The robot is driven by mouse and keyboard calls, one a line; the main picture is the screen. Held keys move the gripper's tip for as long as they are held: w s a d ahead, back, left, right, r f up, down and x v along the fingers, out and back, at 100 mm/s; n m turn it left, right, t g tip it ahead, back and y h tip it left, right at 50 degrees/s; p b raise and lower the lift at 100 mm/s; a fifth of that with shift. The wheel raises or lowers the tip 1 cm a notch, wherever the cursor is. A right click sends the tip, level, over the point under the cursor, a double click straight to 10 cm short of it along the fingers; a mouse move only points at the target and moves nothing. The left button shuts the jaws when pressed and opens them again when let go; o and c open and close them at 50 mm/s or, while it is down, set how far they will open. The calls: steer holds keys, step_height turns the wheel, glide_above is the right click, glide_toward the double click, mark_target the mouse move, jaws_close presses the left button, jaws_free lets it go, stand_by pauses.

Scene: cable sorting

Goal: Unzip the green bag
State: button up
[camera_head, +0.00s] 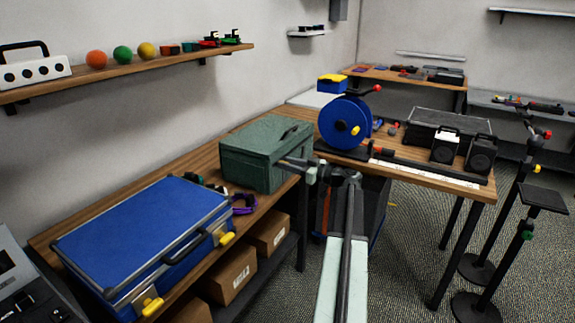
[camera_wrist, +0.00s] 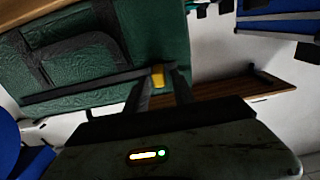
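A yellow zip pull (camera_wrist: 157,76) sits at the right end of that strip. My gripper (camera_head: 285,163) is at the bag's right end. In the wrist view its dark fingers (camera_wrist: 161,82) lie either side of the yellow pull, very close to it. Whether they press on it cannot be made out.
A blue case (camera_head: 145,232) with yellow latches lies left of the bag, and a purple item (camera_head: 243,204) lies between. A blue reel (camera_head: 345,123) stands behind my gripper. Speakers (camera_head: 445,146) are on the right bench. Cardboard boxes (camera_head: 232,274) sit on a shelf below.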

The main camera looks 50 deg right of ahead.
jaws_close()
stand_by(1.2)
